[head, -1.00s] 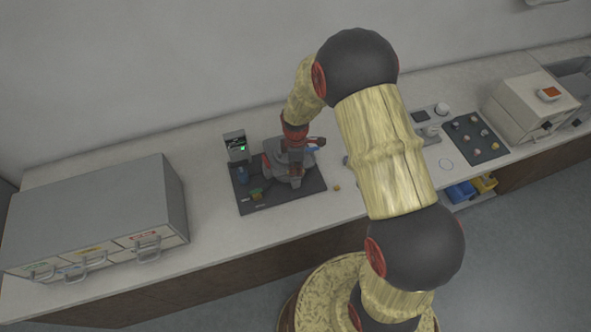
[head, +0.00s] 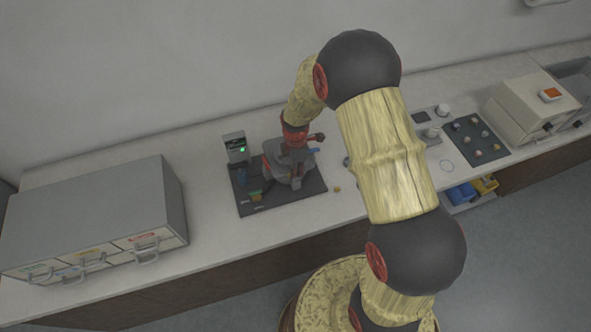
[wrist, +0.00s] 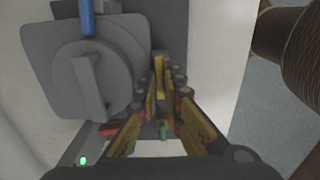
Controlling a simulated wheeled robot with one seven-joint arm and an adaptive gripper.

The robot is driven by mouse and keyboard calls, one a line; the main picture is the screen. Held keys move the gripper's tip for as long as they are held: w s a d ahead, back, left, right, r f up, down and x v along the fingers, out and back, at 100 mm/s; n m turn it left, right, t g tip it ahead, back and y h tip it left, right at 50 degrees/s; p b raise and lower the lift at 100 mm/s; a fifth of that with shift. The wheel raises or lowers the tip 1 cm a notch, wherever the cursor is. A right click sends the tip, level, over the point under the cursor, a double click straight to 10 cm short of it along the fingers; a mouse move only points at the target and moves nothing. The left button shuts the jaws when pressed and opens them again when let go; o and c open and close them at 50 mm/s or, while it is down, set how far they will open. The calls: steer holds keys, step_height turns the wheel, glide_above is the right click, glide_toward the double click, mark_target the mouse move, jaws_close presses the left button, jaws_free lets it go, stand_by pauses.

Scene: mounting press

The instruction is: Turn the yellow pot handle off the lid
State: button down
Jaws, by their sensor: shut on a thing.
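In the wrist view a narrow yellow handle (wrist: 159,72) stands between my fingers. My gripper (wrist: 163,88) is shut on it, with yellow-faced pads on either side. The round grey lid (wrist: 118,77) lies just left of the handle, with a raised grey bar across it. In the head view my gripper (head: 293,165) reaches down over the grey press (head: 275,170), and it hides the handle there.
The press stands on a dark mat (head: 285,201) with small coloured items on it. A small box with a green light (head: 236,147) is behind. A grey drawer cabinet (head: 90,215) stands left. A dark tray (head: 475,139) and a beige machine (head: 530,105) are right.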

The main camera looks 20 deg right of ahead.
steer(key=c, duration=1.9)
jaws_free()
step_height(320, 180, up, 12)
